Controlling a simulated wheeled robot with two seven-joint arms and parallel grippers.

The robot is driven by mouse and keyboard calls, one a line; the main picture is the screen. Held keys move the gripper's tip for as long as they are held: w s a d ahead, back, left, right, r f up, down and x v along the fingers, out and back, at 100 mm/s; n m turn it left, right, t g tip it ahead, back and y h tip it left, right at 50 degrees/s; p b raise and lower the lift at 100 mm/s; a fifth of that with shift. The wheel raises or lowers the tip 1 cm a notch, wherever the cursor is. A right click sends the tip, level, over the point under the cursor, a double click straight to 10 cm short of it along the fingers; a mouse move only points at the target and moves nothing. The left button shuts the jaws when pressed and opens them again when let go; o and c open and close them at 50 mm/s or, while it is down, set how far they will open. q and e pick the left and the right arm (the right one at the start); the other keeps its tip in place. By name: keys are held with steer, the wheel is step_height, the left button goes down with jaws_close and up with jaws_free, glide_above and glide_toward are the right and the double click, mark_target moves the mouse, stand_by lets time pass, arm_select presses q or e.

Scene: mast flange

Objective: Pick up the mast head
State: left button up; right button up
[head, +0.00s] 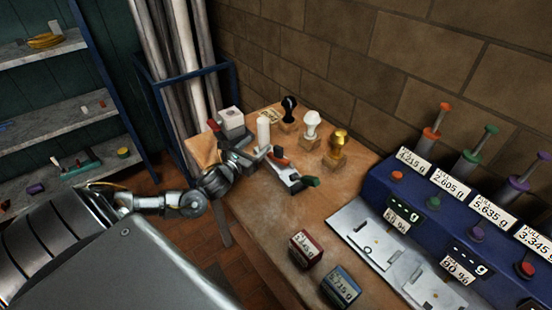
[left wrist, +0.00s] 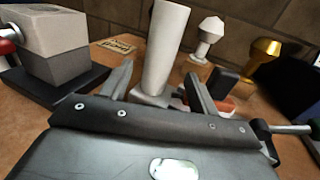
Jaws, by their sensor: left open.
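Three knob-shaped heads stand on small wooden blocks along the wall: a black one (head: 289,106), a white one (head: 311,121) and a gold one (head: 339,139). I cannot tell which of them, if any, is the mast head. A white upright cylinder (head: 263,132) stands nearer to me on the bench. My left gripper (head: 247,154) is open and low over the bench. In the left wrist view, the cylinder (left wrist: 166,45) rises between and beyond the two fingers, slightly tilted in the picture. Contact is not visible. My right gripper is out of view.
A grey block (head: 231,121) on a dark base is close left of the gripper. A light plate with red and green handles (head: 292,178) lies to its right. Two small display boxes (head: 306,248) and a blue dispenser unit (head: 455,225) stand further right on the bench (head: 270,228).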

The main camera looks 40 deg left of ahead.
mark_target(260, 140)
arm_select(q)
steer(key=w, duration=0.2)
steer(key=w+p, duration=0.1)
steer(key=w, duration=0.1)
steer(key=shift+w+a+r+p, duration=0.2)
steer(key=shift+w+p, duration=0.05)
steer(key=shift+p, duration=0.05)
steer(key=shift+w, duration=0.3)
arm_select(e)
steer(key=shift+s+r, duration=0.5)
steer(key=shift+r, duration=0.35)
arm_select(q)
jaws_close()
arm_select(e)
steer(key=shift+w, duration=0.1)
